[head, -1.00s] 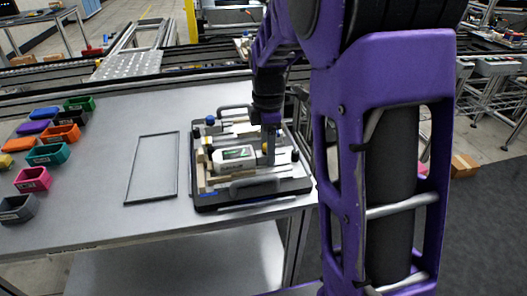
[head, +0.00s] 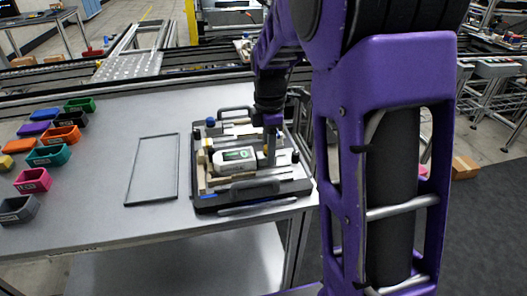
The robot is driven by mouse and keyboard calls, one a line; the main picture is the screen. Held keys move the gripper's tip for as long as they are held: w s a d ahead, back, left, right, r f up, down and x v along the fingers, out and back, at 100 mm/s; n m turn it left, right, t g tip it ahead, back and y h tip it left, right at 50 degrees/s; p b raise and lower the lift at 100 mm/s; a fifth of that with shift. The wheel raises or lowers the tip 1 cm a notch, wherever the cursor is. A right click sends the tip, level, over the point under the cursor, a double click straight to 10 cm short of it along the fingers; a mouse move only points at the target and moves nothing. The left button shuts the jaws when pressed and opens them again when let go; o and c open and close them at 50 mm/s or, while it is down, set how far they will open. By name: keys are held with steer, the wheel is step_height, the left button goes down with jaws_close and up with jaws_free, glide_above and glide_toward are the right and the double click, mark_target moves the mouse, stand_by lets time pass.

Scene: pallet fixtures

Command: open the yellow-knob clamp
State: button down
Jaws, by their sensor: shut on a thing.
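My gripper (head: 270,158) points down at the device's right side, shut on a small part there. That part is mostly hidden by the fingers; it appears to be the yellow-knob clamp, but its knob colour and lever angle cannot be made out. A blue knob (head: 210,122) stands at the fixture's back left. A small yellowish spot shows below it, too small to identify.
An empty thin rectangular frame (head: 127,180) lies left of the fixture. Several coloured bins, including a pink bin (head: 33,181) and a teal bin (head: 47,156), stand at the table's left. The fixture has raised black handles (head: 255,189) at front and back.

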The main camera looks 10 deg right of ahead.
steer(key=shift+d, duration=1.25)
steer(key=c, duration=0.7)
jaws_free()
steer(key=shift+r+p, duration=3.25)
steer(key=shift+r, duration=0.75)
